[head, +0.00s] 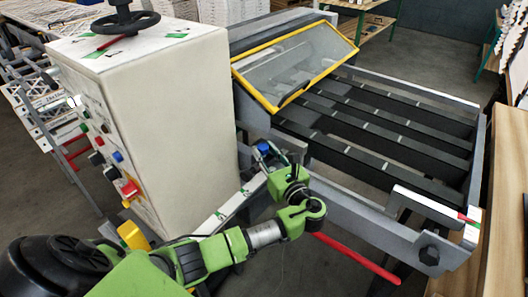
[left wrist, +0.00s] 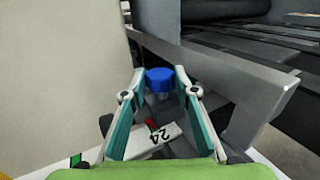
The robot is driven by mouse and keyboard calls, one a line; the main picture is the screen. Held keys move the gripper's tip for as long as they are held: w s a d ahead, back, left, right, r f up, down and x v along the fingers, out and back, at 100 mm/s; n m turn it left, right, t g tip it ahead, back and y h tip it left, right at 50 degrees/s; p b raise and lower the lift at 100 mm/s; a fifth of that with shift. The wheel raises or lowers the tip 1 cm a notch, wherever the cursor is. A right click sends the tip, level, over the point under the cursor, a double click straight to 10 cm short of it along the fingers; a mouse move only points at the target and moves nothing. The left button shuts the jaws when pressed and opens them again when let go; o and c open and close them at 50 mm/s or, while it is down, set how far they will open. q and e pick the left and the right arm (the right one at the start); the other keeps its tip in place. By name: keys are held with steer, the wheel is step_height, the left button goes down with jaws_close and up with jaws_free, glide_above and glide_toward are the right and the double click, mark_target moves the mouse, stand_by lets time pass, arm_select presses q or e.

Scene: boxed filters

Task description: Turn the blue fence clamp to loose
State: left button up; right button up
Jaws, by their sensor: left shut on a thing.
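The blue fence clamp (left wrist: 159,78) is a small blue knob. In the left wrist view it sits between the fingertips of my left gripper (left wrist: 160,84), which is shut on it from both sides. In the head view the blue clamp (head: 264,149) shows just beyond my left gripper (head: 264,155), next to the grey frame. A white scale strip with the number 24 (left wrist: 160,137) and a red mark lies below the knob in the wrist view. The lower part of the clamp is hidden. My right gripper is in neither view.
A beige cabinet (head: 150,110) with buttons and a black handwheel (head: 125,20) stands left of the clamp. A yellow-edged clear guard (head: 295,65) is raised above dark slats (head: 380,140). A red bar (head: 355,258) sticks out in front, near my arm.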

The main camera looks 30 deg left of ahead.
arm_select(q)
steer(key=n+g, duration=0.1)
steer(key=n+g+y+b, duration=0.1)
steer(key=g, duration=0.2)
steer(key=shift+w+d+n+y+b, duration=0.15)
steer(key=shift+w+n+y+b, duration=0.1)
steer(key=shift+n+y+b, duration=0.15)
steer(key=shift+n+g, duration=0.5)
steer(key=shift+g, duration=0.1)
steer(key=shift+r+g+b, duration=0.1)
steer(key=shift+g+b, duration=0.2)
steer(key=o, duration=1.1)
